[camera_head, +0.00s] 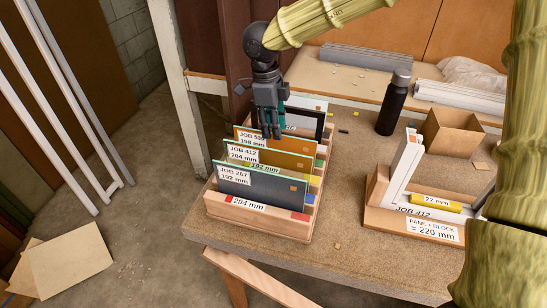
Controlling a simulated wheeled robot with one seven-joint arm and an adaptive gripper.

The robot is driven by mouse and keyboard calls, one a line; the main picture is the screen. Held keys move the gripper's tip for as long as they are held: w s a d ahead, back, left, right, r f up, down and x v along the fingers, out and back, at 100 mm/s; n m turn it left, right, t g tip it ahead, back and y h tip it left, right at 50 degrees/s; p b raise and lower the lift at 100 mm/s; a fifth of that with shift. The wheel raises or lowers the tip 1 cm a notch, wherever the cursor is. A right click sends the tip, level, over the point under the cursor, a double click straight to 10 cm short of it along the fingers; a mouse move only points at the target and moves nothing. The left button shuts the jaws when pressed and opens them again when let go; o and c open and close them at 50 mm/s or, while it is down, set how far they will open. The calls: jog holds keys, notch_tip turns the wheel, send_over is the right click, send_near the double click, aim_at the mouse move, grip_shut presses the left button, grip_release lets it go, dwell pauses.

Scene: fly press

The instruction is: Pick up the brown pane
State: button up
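A rack (258,219) of upright panes stands at the near left of the table. A brown-orange pane labelled JOB 412, 204 mm (288,160) stands behind the grey-blue front pane labelled JOB 267 (262,190). Just behind it is another brownish pane labelled JOB 538, 198 mm (298,145). My gripper (271,134) points down over the rack, with its fingertips at the upper part of the JOB 538 pane in this view. I cannot tell whether the fingers touch a pane or how far apart they are. They hide part of the panes behind.
More panes, one dark-framed (316,118), stand at the rack's back. A black bottle (394,103) and a cardboard box (451,132) stand farther back. A wooden fixture (387,219) with a yellow 22 mm block (436,202) is at right. The table between rack and fixture is mostly clear.

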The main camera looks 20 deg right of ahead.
jog(key=shift+s+f+p, duration=0.1)
jog(key=shift+f+p, duration=0.45)
jog(key=shift+f, duration=0.05)
notch_tip(320, 180, down, 4)
jog(key=shift+d+r+p, duration=0.1)
jog(key=shift+d+p, duration=0.05)
jog(key=shift+p, duration=0.45)
grip_shut()
